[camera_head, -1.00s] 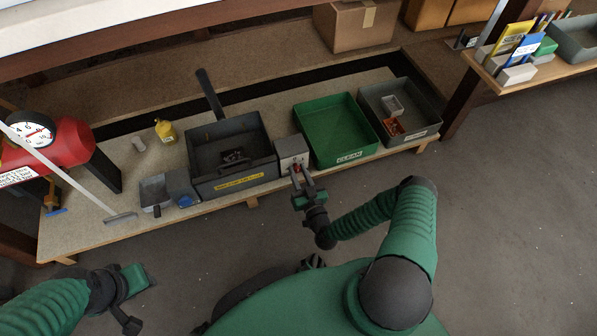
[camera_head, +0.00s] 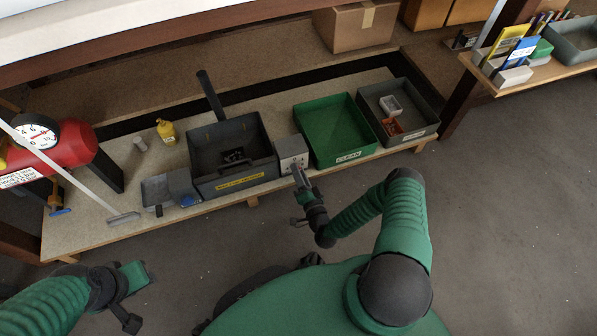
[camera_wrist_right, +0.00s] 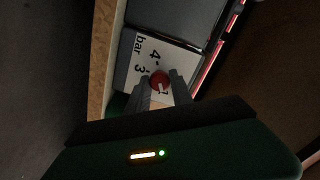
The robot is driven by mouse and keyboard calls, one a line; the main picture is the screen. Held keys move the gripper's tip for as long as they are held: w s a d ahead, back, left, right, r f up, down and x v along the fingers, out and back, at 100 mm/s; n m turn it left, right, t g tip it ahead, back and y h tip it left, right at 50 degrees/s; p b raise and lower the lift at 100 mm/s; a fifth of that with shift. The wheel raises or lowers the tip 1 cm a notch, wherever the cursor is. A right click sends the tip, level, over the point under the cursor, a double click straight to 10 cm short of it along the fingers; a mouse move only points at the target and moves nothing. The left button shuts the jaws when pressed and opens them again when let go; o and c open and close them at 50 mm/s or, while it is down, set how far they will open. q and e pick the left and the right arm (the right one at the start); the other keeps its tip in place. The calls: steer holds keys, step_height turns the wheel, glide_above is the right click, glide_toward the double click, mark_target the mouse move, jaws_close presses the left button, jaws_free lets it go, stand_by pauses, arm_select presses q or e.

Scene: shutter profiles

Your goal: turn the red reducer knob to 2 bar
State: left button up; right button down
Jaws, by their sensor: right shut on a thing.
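The red reducer knob (camera_wrist_right: 159,77) sits on a white dial plate (camera_wrist_right: 140,60) in the right wrist view. The plate reads "bar", "4" and "3", and another mark is partly covered by a finger. My right gripper (camera_wrist_right: 160,82) has one finger on each side of the knob and is shut on it. I cannot make out a pointer on the knob. In the head view the grey reducer box (camera_head: 291,149) stands at the bench's front edge, with my right gripper (camera_head: 297,168) at its front face, hiding the knob. My left gripper (camera_head: 132,282) is at lower left, away from the bench; its jaws are unclear.
A dark grey bin (camera_head: 266,165) is left of the box, and a green tray (camera_head: 348,151) labelled CLEAN is right of it. A red tank with a gauge (camera_head: 36,133) stands at the far left. The floor in front of the bench is clear.

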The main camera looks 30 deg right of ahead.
steer(key=m, duration=0.4)
steer(key=m+b, duration=0.1)
steer(key=m, duration=0.7)
steer(key=shift+s+d+f+b, duration=0.15)
steer(key=shift+d+f+b, duration=0.1)
steer(key=shift+f+b, duration=0.05)
stand_by(0.3)
steer(key=c, duration=1.3)
jaws_free()
steer(key=shift+o, duration=0.7)
steer(key=shift+a, duration=0.1)
